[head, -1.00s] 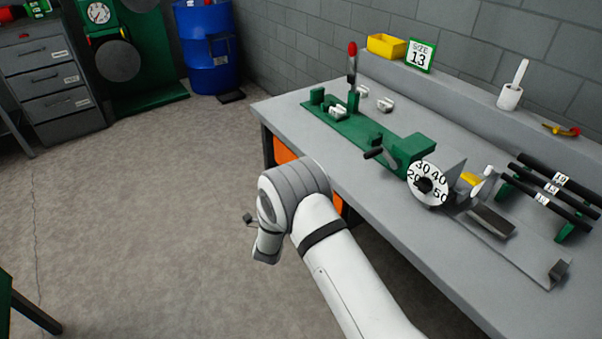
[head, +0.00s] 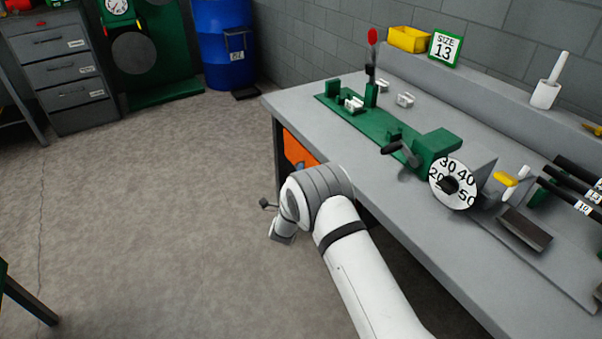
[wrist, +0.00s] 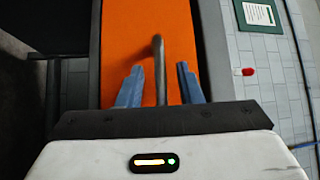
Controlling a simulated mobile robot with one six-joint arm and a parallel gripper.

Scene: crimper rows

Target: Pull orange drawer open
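The orange drawer (head: 297,150) is under the grey workbench, near its left end, partly hidden behind my arm in the head view. It looks flush with the bench, though my arm hides much of it. In the wrist view the orange drawer front (wrist: 125,40) fills the upper middle, with a dark grey bar handle (wrist: 159,70) on it. My gripper (wrist: 160,84) is open, with one blue finger on each side of the handle. A gap shows between the handle and each finger.
A blue barrel (head: 223,45) and grey drawer cabinet (head: 62,75) stand at the back. Floor left of the bench is clear.

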